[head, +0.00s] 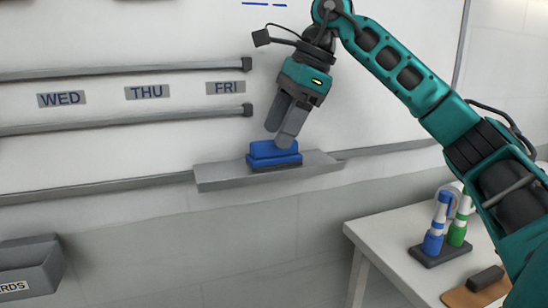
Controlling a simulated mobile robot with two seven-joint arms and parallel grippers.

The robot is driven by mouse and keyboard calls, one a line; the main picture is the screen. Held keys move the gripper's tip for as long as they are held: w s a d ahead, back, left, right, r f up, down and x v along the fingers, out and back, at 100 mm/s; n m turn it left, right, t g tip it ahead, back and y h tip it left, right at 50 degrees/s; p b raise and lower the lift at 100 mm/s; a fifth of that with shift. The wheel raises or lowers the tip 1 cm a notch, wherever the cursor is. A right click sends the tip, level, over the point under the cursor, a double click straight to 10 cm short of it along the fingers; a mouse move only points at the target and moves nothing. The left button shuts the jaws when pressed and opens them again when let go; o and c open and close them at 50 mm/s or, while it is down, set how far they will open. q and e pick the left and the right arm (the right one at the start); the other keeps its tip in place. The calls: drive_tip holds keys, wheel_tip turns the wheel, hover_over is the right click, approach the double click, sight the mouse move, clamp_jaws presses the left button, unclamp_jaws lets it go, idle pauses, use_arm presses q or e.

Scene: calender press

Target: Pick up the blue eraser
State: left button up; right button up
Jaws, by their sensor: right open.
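The blue eraser (262,152) lies on a small grey ledge (217,177) at the bottom of the whiteboard. It has a blue body with a darker base. My right gripper (279,140) points down at the eraser from above. Its fingers are open, with the tips over or against the right part of the eraser and hiding some of it. I cannot tell whether they touch it. My left gripper is not in the head view.
The whiteboard (120,150) carries WED, THU and FRI labels and two horizontal rails (120,124). A white table (385,235) at the right holds blue and green markers (433,238) in a stand. A grey bin (30,268) hangs at lower left.

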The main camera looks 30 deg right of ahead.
sight(274, 153)
drive_tip(key=x, duration=0.3)
drive_tip(key=shift+s+d+f, duration=0.1)
drive_tip(key=shift+s+d, duration=0.1)
drive_tip(key=shift+d, duration=0.1)
drive_tip(key=shift+w+a+f, duration=0.2)
drive_tip(key=shift+a+f, duration=0.05)
drive_tip(key=shift+f, duration=0.2)
drive_tip(key=shift+c, duration=0.4)
drive_tip(key=c, duration=0.7)
drive_tip(key=shift+c, duration=0.2)
